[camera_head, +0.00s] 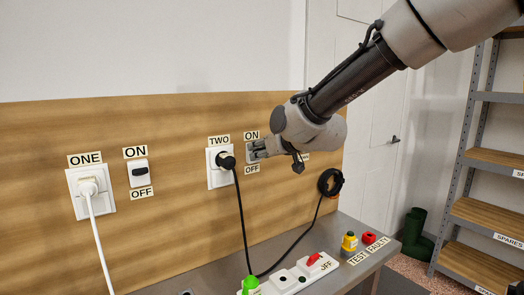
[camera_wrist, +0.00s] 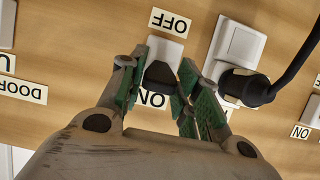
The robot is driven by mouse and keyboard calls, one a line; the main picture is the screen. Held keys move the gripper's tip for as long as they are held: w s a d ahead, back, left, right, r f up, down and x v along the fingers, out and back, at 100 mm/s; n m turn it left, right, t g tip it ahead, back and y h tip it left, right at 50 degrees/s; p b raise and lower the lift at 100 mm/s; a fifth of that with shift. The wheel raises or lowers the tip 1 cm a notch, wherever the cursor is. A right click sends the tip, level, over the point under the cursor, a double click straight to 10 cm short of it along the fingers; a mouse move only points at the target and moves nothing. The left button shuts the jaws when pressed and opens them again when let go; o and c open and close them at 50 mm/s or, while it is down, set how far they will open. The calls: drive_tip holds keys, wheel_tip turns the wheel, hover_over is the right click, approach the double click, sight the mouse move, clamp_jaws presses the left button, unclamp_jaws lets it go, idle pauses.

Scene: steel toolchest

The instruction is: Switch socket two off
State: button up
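Socket two (camera_head: 218,178) is a white wall socket with a black plug (camera_head: 226,160) in it, under a TWO label (camera_head: 219,140). In the wrist view, which is upside down, the socket (camera_wrist: 239,42) and plug (camera_wrist: 245,87) are at right. Its switch (camera_wrist: 165,47) is a white plate with a black rocker (camera_wrist: 160,73) that shows towards the ON label (camera_wrist: 152,98). The OFF label (camera_wrist: 170,22) is on the other side. My gripper (camera_wrist: 160,82) is open, its green-padded fingers on either side of the rocker; contact is unclear. In the head view my gripper (camera_head: 258,149) partly covers the switch.
Socket one (camera_head: 91,189) with a white plug and its own switch (camera_head: 139,173) are at left. A black cable hangs from the plug.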

drive_tip(key=c, duration=0.4)
drive_tip(key=shift+f, duration=0.15)
drive_tip(key=shift+s+d+f+t+y, duration=0.1)
drive_tip(key=shift+f+t+y, duration=0.45)
drive_tip(key=shift+t, duration=0.4)
drive_tip(key=shift+f+t+y, duration=0.35)
drive_tip(key=shift+t+y, duration=0.35)
drive_tip(key=shift+t, duration=0.2)
drive_tip(key=shift+s+d+f+t+y, duration=0.1)
drive_tip(key=shift+f+t+y, duration=0.45)
drive_tip(key=shift+t, duration=0.4)
drive_tip(key=shift+r, duration=0.1)
